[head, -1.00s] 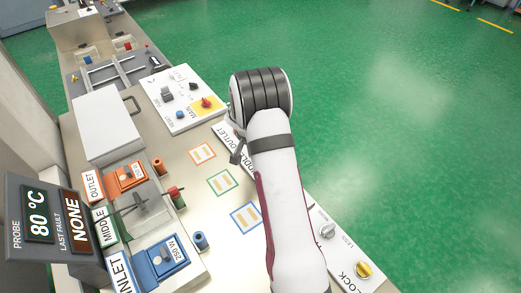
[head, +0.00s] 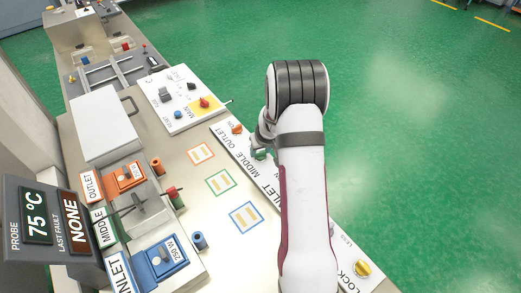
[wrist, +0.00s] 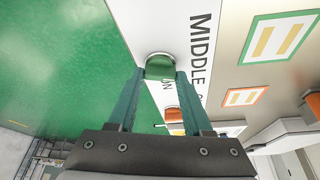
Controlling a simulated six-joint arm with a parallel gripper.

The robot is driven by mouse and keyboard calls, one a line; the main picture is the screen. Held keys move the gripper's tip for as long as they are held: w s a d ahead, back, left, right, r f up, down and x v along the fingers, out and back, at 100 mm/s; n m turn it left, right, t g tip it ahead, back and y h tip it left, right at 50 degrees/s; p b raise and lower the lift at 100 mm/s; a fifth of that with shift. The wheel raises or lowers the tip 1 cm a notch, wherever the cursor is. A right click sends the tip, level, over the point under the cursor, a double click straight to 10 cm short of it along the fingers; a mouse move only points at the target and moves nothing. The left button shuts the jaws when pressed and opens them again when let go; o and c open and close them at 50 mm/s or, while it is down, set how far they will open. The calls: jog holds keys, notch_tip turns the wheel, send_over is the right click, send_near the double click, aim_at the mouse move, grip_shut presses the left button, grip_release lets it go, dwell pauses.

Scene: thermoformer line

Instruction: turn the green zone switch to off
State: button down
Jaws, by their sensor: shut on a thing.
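The green zone switch (wrist: 160,67) is a rounded green knob on the white panel beside the MIDDLE label (wrist: 200,45). In the wrist view it sits between the tips of my gripper (wrist: 160,76), which is shut on it. Letters reading ON show just beside the knob; its exact pointing direction is hard to tell. In the head view the green switch (head: 260,155) shows small at the panel, partly hidden by my gripper (head: 258,146).
An orange switch (head: 236,129) is next to the OUTLET label; it also shows in the wrist view (wrist: 173,115). A display (head: 45,217) reads 75 °C and NONE. A yellow knob (head: 362,268) is near the front. A main panel (head: 180,98) stands behind.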

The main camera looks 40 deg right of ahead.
jog(key=shift+d+n+y, duration=0.2)
jog(key=shift+n+y, duration=0.5)
jog(key=shift+n, duration=0.9)
jog(key=shift+c, duration=1.6)
grip_release()
jog(key=shift+a, duration=0.1)
jog(key=v, duration=1.5)
jog(key=shift+s+r, duration=0.25)
jog(key=shift+r, duration=0.05)
